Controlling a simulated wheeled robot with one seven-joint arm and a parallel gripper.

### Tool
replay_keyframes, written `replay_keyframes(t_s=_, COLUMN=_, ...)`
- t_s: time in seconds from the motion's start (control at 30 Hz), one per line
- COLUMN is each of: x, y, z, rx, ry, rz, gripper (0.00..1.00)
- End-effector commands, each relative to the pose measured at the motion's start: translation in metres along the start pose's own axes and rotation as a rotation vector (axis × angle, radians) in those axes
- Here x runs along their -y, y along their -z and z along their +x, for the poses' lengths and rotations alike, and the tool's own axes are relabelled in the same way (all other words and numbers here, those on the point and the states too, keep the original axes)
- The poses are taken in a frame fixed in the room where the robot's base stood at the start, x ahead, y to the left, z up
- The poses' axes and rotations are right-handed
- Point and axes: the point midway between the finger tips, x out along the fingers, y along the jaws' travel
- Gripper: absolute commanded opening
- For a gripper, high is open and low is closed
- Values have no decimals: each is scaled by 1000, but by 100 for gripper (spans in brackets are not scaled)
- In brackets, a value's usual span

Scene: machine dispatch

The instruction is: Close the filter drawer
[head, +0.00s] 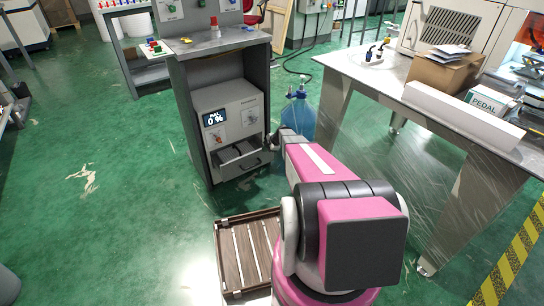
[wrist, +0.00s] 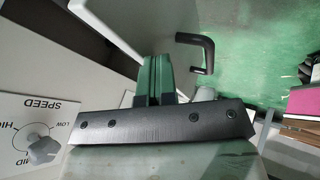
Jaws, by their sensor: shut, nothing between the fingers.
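The filter drawer (head: 243,162) sticks partly out of the lower front of a light grey machine (head: 234,104). Its dark inside shows from above, and a dark handle is on its front. In the wrist view a black handle (wrist: 207,50) shows beyond the fingers, against the green floor. My gripper (wrist: 155,62) has its greenish fingers shut and empty, close to the machine front and apart from the handle. In the head view my pink arm reaches to the right side of the machine, and the fingertips are hard to make out there.
The machine stands inside a grey cabinet (head: 190,130). A blue water bottle (head: 299,118) stands just right of it, near my arm. A wooden pallet (head: 238,262) lies on the floor in front. A metal table (head: 390,82) stands at right. Green floor at left is clear.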

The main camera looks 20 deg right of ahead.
Motion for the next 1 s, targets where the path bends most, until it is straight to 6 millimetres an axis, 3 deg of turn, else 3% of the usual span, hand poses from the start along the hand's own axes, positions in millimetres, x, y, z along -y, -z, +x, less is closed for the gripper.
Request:
replay_keyframes(t_s=0.03, x=-17, y=-3, z=11, rx=0, ry=-1, rz=-1, gripper=0)
replay_keyframes(t_s=0.2, x=-55, y=-2, z=30, rx=0, ry=-1, rz=-1, gripper=0)
replay_keyframes(t_s=0.5, x=-101, y=-2, z=54, rx=0, ry=-1, rz=0, gripper=0)
replay_keyframes(t_s=0.7, x=-115, y=-1, z=61, rx=0, ry=0, rz=0, gripper=0)
replay_keyframes(t_s=1.0, x=-120, y=0, z=64, rx=1, ry=-4, rz=1, gripper=0)
